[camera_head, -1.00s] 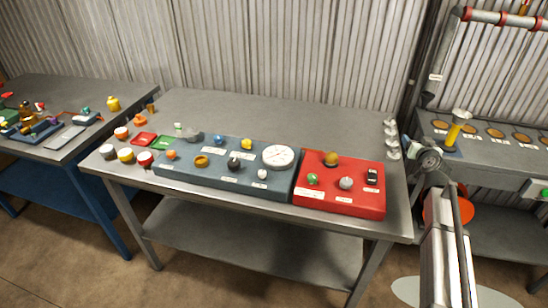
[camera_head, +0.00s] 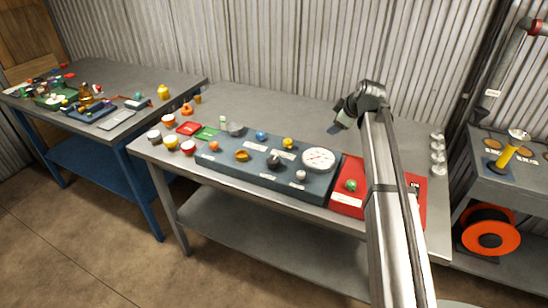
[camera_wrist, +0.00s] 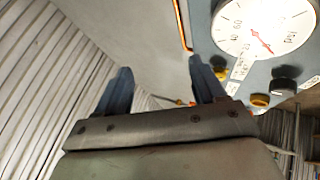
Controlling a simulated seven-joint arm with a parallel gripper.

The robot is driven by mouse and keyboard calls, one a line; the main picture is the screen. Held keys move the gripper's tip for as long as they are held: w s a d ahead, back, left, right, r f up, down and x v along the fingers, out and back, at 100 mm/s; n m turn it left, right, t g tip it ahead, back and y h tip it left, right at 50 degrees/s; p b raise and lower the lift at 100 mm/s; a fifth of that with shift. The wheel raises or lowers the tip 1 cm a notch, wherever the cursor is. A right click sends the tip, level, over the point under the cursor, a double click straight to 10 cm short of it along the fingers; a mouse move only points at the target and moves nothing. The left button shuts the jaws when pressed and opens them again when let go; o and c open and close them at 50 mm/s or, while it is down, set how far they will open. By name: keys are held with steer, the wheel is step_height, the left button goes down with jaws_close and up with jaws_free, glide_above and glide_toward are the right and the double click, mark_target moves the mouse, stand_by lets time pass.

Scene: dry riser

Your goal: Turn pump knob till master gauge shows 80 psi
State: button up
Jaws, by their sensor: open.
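A white round gauge (camera_head: 319,159) sits at the right end of a blue-grey panel (camera_head: 228,167). In the wrist view the gauge (camera_wrist: 285,22) is cut by the top edge; its red needle shows, but I cannot read a sure value. Several knobs stand on the panel, including a dark knob (camera_head: 273,160), a yellow knob (camera_head: 288,143) and a pale knob (camera_head: 300,175). Their labels are too small to tell which is the pump knob. My gripper (camera_wrist: 163,84) is open and empty, in the air above the table behind the panels (camera_head: 342,122), touching no knob.
A red panel (camera_head: 346,203) with a green knob (camera_head: 351,185) lies right of the blue-grey one, partly hidden by my arm. Jars and small coloured trays stand at the table's left. Clear cups (camera_head: 438,155) line the right edge. The table's back is bare.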

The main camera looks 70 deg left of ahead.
steer(key=s+a+r+n+h, duration=0.15)
steer(key=s+n+h, duration=0.3)
steer(key=s, duration=0.85)
step_height(320, 180, up, 3)
steer(key=n+h, duration=0.3)
steer(key=n, duration=0.2)
glide_above(274, 159)
step_height(274, 159, down, 13)
steer(key=shift+s+d+r, duration=0.1)
steer(key=c, duration=1.1)
